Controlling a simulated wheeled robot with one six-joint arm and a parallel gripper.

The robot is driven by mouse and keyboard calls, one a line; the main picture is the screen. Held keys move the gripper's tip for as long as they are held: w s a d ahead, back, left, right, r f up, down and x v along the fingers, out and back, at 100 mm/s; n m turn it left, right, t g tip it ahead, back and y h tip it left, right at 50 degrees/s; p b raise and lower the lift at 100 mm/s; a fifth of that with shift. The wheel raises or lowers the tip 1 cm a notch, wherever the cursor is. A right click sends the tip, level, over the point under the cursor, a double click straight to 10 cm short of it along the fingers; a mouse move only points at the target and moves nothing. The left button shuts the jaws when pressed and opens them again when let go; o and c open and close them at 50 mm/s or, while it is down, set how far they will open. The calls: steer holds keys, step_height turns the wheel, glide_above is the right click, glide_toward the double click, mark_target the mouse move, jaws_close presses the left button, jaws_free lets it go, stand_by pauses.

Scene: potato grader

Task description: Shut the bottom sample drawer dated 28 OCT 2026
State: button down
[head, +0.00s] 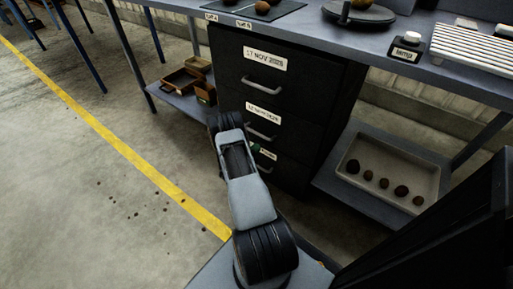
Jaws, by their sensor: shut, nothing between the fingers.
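The dark drawer cabinet (338,85) stands under the bench in the head view, with drawers one above another. The bottom drawer (289,176) is the lowest front I see, to the right of my arm. My arm covers its left part and most of its label (268,154), so I cannot read the date. I cannot tell how far this drawer stands out. My arm rises in front of the cabinet and bends at the top. My gripper is hidden behind my arm; a small dark green bit shows beside the arm, and I cannot tell what it is.
The top drawer (277,88), labelled 17 NOV 2026, and the middle drawer (276,122) look shut. A tray with several potatoes (433,178) lies on the low shelf at right. Wooden boxes (181,80) sit on the left shelf. Floor at left is open, with a yellow line (120,145).

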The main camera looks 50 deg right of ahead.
steer(key=a+p, duration=0.2)
steer(key=a, duration=1)
steer(key=shift+s+p, duration=0.4)
steer(key=s+a+r+m+g+y+p, duration=0.1)
steer(key=a+r+m+g+y+p, duration=0.2)
steer(key=r+m+p, duration=0.9)
steer(key=s+a+r+m+g+y+p, duration=0.1)
steer(key=a+r+m+g+y, duration=0.3)
steer(key=r, duration=1.6)
steer(key=s+a+r+m+t+y+p, duration=0.2)
steer(key=a+r+m+p, duration=0.4)
steer(key=r, duration=0.5)
steer(key=s+a+r+m+t+y+p, duration=0.3)
steer(key=a+r+m+t+y+p, duration=0.1)
steer(key=r, duration=0.7)
steer(key=s+a+r+m+t+y+p, duration=0.2)
steer(key=a+r+m+y+p, duration=0.3)
steer(key=a+r+m+p, duration=0.3)
step_height(320, 180, up, 3)
steer(key=a+m+t, duration=0.1)
steer(key=m, duration=0.1)
steer(key=shift+s+a+m, duration=0.2)
steer(key=shift+s+m, duration=0.05)
steer(key=shift+m, duration=0.05)
